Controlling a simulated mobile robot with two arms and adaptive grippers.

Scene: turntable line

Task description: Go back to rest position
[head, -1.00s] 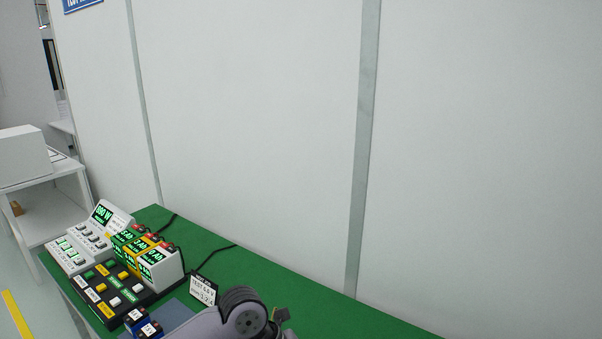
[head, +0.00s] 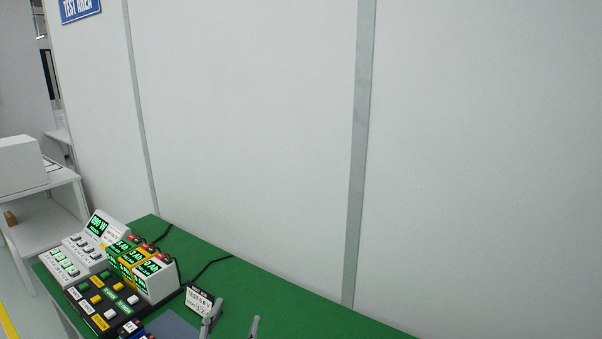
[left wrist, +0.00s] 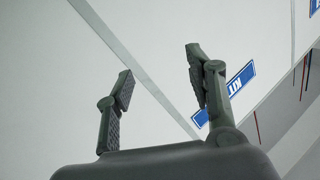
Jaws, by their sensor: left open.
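My left gripper (head: 234,320) shows at the bottom edge of the head view, over the green table (head: 262,290); only its two finger ends are visible. The fingers are apart with nothing between them. In the left wrist view the same open gripper (left wrist: 160,72) points toward the pale wall, with both fingers empty. My right gripper is in neither view.
A bank of meters with green displays (head: 155,278) stands at the table's left. A black button panel (head: 82,309) lies before it, and a small sign (head: 199,300) stands beside it. A grey-white wall (head: 250,130) rises behind. A white side table (head: 45,190) stands far left.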

